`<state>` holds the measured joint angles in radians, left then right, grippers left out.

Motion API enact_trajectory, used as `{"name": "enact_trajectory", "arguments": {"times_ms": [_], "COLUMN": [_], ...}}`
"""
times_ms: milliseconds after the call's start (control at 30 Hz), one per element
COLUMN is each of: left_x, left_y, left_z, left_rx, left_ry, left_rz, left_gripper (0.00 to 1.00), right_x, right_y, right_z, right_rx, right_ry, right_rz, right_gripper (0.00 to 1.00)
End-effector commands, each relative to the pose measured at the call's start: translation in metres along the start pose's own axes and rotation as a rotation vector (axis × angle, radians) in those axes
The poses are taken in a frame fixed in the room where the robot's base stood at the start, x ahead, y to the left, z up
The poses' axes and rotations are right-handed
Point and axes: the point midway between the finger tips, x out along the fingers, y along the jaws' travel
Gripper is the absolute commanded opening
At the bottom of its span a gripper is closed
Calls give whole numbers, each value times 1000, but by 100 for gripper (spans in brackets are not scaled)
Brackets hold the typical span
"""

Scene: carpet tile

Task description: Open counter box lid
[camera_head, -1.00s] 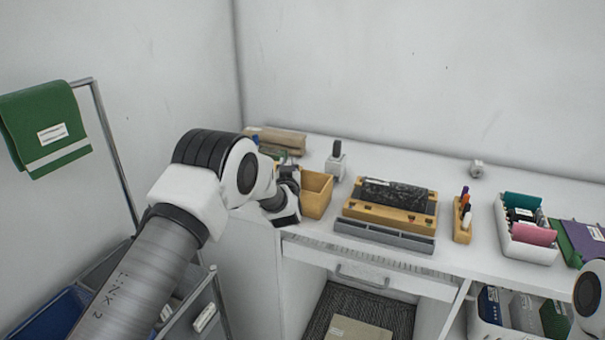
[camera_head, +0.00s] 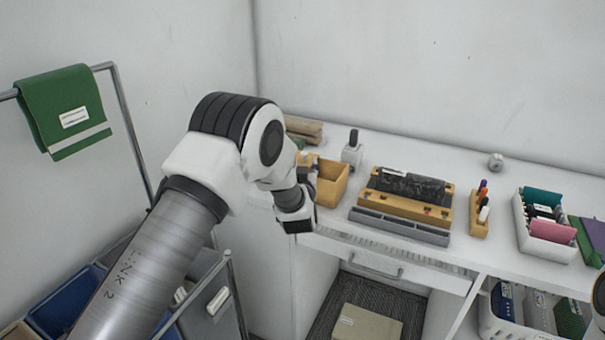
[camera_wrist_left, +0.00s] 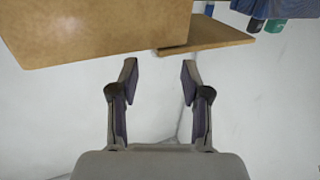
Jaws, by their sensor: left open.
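A tan wooden box (camera_head: 333,184) stands on the white counter near its left end, with its top open or partly uncovered as far as I can see. My left gripper (camera_head: 306,172) is at the box's left side, mostly hidden by its own wrist. In the left wrist view its two fingers (camera_wrist_left: 158,67) are apart with nothing between them. A wooden panel (camera_wrist_left: 95,32) and a thinner wooden piece (camera_wrist_left: 208,37) lie just beyond the fingertips. I cannot tell for sure which one is the lid. My right gripper is not in view.
Behind the box are a stamp-like item (camera_head: 352,150) and brown bundles (camera_head: 304,129). To its right are a wooden rack (camera_head: 412,195), a pen holder (camera_head: 480,213) and a white basket (camera_head: 546,233). A cart (camera_head: 205,295) and a green cloth (camera_head: 66,108) are at the left.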

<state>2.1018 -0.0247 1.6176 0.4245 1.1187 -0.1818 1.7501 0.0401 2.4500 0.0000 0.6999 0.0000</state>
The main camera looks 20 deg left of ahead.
Motion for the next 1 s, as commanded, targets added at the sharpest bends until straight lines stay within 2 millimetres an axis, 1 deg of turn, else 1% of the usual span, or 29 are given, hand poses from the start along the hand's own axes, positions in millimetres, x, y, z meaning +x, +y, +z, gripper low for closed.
{"name": "enact_trajectory", "arguments": {"times_ms": [33, 100, 200, 267, 400, 767, 833, 867, 933, 967, 1000], "left_x": [-13, -30, -47, -53, -58, -57, -59, -60, -66, -73, -85], "left_y": [1, 1, 1, 0, 0, 0, -1, -3, -11, -17, -25], "left_z": [0, 0, 1, 0, 0, 1, 12, 21, 54, 72, 100], "left_rx": [2, 2, 1, 1, 0, 0, 5, 9, 23, 34, 54], "left_ry": [-2, -1, -2, -1, 1, -1, -17, -30, -83, -117, -172], "left_rz": [2, 2, 2, 1, -1, 0, -1, -3, -12, -17, -17], "left_gripper": [47, 47, 47, 47, 47, 47, 47, 47, 47, 47, 47], "right_x": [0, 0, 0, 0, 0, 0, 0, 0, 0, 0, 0], "right_y": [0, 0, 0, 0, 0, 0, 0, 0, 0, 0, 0], "right_z": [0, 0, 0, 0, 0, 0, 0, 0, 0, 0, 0], "right_rx": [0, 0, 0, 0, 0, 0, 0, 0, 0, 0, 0], "right_ry": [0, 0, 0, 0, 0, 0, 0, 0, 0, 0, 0], "right_rz": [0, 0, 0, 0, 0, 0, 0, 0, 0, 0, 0], "right_gripper": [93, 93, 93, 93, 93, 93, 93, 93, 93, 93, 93]}}
